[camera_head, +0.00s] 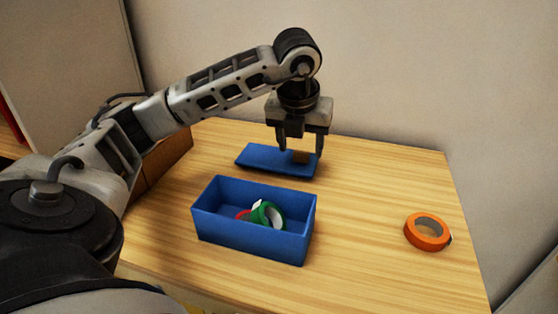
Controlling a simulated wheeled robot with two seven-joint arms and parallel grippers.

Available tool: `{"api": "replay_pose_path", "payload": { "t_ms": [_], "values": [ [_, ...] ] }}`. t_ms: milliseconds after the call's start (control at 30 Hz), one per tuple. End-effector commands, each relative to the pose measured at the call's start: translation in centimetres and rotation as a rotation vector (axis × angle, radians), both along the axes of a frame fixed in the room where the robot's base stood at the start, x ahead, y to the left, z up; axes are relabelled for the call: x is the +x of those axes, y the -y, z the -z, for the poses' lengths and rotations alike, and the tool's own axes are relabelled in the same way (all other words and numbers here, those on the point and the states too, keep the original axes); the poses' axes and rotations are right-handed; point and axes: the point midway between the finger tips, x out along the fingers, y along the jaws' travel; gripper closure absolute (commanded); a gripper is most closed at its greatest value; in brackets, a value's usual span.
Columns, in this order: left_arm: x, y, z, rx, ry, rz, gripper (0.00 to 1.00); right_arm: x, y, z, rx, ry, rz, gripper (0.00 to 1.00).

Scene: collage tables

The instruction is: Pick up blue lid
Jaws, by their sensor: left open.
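The blue lid (262,157) is a flat piece lying on the wooden table behind the blue box. I cannot tell whether the fingertips touch the lid. The open blue box (250,240) stands in front, with a green tape roll (268,214) and something red inside. My right gripper is not in view.
An orange tape roll (427,231) lies on the right of the wooden table (365,190). A brown box (165,160) stands at the left behind my arm. A pale wall closes off the back. The table between the blue box and orange roll is clear.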

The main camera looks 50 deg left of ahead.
Motion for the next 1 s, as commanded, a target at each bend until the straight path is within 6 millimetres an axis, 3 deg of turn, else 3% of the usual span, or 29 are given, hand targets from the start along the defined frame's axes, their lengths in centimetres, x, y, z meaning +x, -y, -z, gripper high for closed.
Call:
{"api": "replay_pose_path", "payload": {
  "t_ms": [133, 400, 567, 600, 1000],
  "values": [
    [0.4, -0.3, 1.6, 0.001, 0.000, 0.000, 0.44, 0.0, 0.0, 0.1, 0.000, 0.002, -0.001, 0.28],
    [0.5, -0.3, 1.9, 0.000, 0.001, 0.000, 0.44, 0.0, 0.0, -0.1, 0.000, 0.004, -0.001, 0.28],
    [0.5, -0.3, 1.9, 0.000, 0.001, 0.000, 0.88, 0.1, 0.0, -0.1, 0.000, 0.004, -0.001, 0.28],
    [0.5, -0.3, 1.9, 0.000, 0.001, 0.000, 0.92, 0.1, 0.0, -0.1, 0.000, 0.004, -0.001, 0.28],
    [0.6, -0.3, 1.3, 0.000, 0.002, 0.000, 0.92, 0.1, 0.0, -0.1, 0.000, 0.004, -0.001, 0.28]
  ]
}}
